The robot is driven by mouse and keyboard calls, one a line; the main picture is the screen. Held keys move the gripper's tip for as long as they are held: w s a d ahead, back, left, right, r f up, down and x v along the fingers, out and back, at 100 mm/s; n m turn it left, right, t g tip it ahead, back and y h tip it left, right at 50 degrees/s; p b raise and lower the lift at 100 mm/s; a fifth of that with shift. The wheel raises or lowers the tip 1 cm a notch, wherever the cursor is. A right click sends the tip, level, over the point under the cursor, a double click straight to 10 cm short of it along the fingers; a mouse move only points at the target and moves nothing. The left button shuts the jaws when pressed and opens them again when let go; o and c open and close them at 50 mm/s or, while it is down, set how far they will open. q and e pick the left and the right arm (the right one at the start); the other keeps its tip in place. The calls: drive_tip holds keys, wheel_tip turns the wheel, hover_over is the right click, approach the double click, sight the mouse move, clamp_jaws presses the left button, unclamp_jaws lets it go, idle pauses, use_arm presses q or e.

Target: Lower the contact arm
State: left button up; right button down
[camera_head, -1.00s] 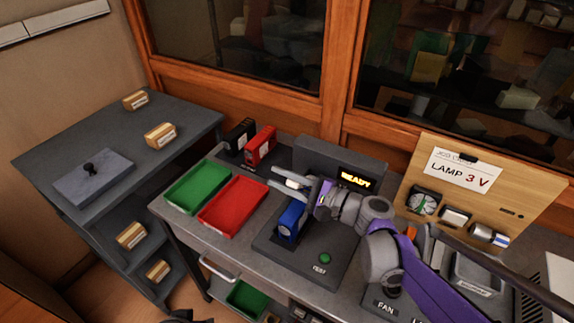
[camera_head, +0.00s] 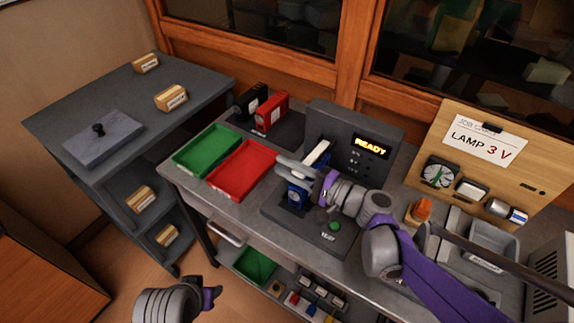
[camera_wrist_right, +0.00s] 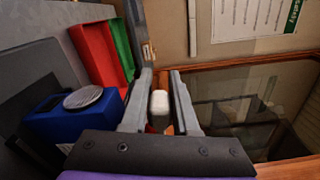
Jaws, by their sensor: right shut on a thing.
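The tester (camera_head: 352,130) is a dark unit with a lit READY display and a base plate with a green button (camera_head: 335,226). A blue block (camera_head: 297,195) stands on its base; in the wrist view the blue block (camera_wrist_right: 60,122) has a round silver disc on top. The contact arm (camera_head: 319,152) shows as a pale bar above the block, partly hidden by my gripper. My right gripper (camera_head: 284,166) is shut on its white end (camera_wrist_right: 159,103), which sits between the fingers (camera_wrist_right: 161,88). My left gripper (camera_head: 212,297) is low at the front, its fingers unclear.
A green tray (camera_head: 181,157) and a red tray (camera_head: 216,181) lie left of the tester. Black (camera_head: 250,101) and red (camera_head: 271,111) blocks stand behind them. A board reading LAMP 3 V (camera_head: 484,141) stands at the right. A grey shelf unit (camera_head: 75,108) is at the left.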

drive_tip(key=c, duration=0.7)
unclamp_jaws()
drive_tip(key=shift+w+d, duration=0.1)
drive_tip(key=v, duration=1.1)
